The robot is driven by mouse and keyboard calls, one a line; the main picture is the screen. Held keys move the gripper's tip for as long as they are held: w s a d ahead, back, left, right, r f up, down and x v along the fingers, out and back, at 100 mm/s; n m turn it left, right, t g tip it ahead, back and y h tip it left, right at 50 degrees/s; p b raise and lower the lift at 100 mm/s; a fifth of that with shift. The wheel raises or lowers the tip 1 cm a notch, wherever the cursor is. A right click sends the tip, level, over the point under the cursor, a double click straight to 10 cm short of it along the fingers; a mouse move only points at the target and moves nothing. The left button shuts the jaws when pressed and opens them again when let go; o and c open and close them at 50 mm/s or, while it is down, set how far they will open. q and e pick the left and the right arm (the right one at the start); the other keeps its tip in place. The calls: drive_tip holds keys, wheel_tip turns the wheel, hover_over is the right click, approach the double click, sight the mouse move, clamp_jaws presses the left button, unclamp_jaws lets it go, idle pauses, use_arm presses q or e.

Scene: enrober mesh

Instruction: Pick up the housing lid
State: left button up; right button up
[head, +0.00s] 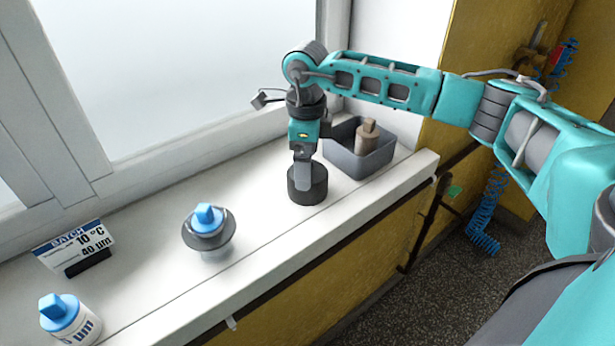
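My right gripper (304,183) points straight down over a short dark grey cylinder (307,191), which may be the housing lid. Its grey fingers reach the top of the cylinder and overlap its middle. From this side one finger hides the other, so I cannot tell whether they are closed on it. The cylinder stands upright on the white sill and seems to rest there. To its left, a dark round rim (223,240) sits on a pale base, with a blue-knobbed part (207,215) in its middle. My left gripper is not in view.
A grey bin (372,165) holding a brownish knobbed piece (367,137) stands just right of the gripper. A batch sign (76,246) reading 10 °C, 40 um and a white blue-capped cartridge (72,322) are at left. The window is behind; the sill (265,245) drops off in front.

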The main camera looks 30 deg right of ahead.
sight(318, 192)
wheel_tip(318, 192, down, 5)
drive_tip(key=c, duration=0.7)
drive_tip(key=shift+o, duration=0.2)
drive_tip(key=shift+r, duration=0.15)
